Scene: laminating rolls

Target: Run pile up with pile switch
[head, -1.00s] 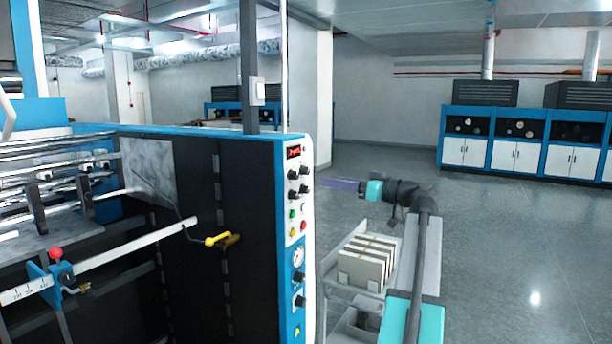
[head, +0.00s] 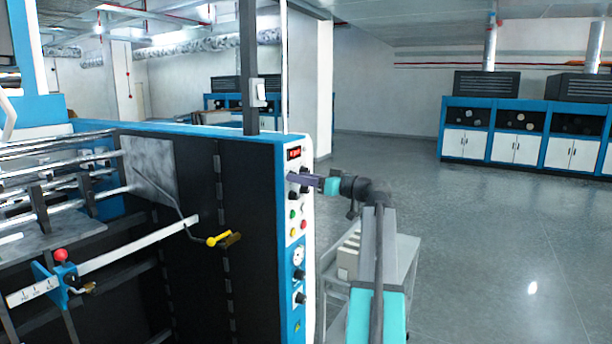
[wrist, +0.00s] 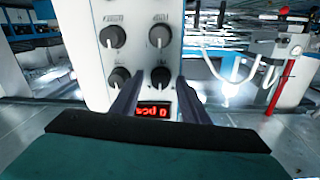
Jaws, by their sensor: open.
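The machine's control panel (head: 294,210) is a tall narrow white and blue strip with a red display, dark knobs, coloured buttons and a gauge. I cannot tell which control is the pile switch. My gripper (head: 293,177) points left at the upper knobs and partly covers them. In the wrist view the panel appears upside down. My gripper (wrist: 158,80) is open and empty there, with one lower knob (wrist: 160,76) between its fingertips in the picture and another knob (wrist: 119,78) by the left fingertip. Contact cannot be told. Knob labels are too small to read.
A grey cart (head: 400,262) with pale blocks stands under my arm, beside the machine. A yellow handle (head: 222,239) sticks out from the machine's dark side. A white switch box (head: 258,92) is on the post above. The floor to the right is clear.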

